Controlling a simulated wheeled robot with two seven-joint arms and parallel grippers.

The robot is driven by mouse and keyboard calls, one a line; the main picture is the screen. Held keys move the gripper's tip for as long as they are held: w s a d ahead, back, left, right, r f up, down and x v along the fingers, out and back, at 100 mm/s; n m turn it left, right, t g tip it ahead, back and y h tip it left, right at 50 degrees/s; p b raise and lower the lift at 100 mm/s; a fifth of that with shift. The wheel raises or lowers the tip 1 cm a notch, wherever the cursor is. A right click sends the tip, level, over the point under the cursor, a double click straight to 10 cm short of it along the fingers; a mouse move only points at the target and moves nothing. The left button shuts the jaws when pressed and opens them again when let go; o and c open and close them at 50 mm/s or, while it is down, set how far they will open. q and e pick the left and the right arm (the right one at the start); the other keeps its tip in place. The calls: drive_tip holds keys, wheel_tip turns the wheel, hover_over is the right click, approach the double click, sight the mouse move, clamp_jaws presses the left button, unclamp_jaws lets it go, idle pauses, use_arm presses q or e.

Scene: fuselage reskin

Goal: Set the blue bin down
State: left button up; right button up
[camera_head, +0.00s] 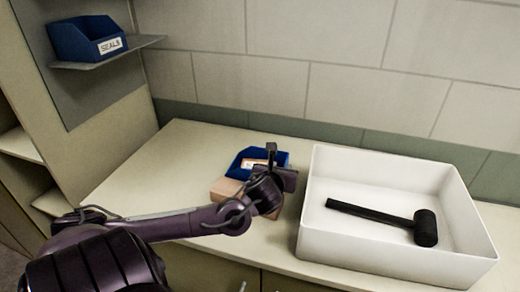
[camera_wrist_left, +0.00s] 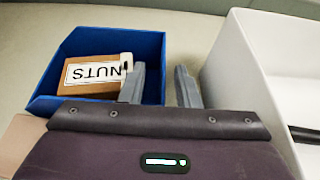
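A blue bin (camera_head: 245,158) is on the counter, left of the white tray. The gripper hides part of the bin in the head view. My right gripper is out of view.
A white tray (camera_head: 310,215) with a black mallet (camera_head: 425,228) stands close on the right. A tan block (camera_head: 226,188) lies in front of the bin. Another blue bin, labelled SEALS (camera_head: 75,42), sits on a wall shelf (camera_head: 115,55). The counter (camera_head: 165,165) is clear on the left.

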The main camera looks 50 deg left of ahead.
sight(285, 164)
use_arm(q)
drive_tip(key=p+x, duration=0.1)
drive_tip(key=x, duration=0.2)
drive_tip(key=shift+w+r+p, duration=0.1)
drive_tip(key=shift+w+p, duration=0.2)
drive_tip(key=shift+w, duration=0.1)
drive_tip(key=shift+w+f, duration=0.2)
drive_tip(key=shift+w, duration=0.05)
drive_tip(key=shift+s, duration=0.1)
clamp_jaws()
drive_tip(key=shift+a+r, duration=0.1)
drive_tip(key=shift+r, duration=0.05)
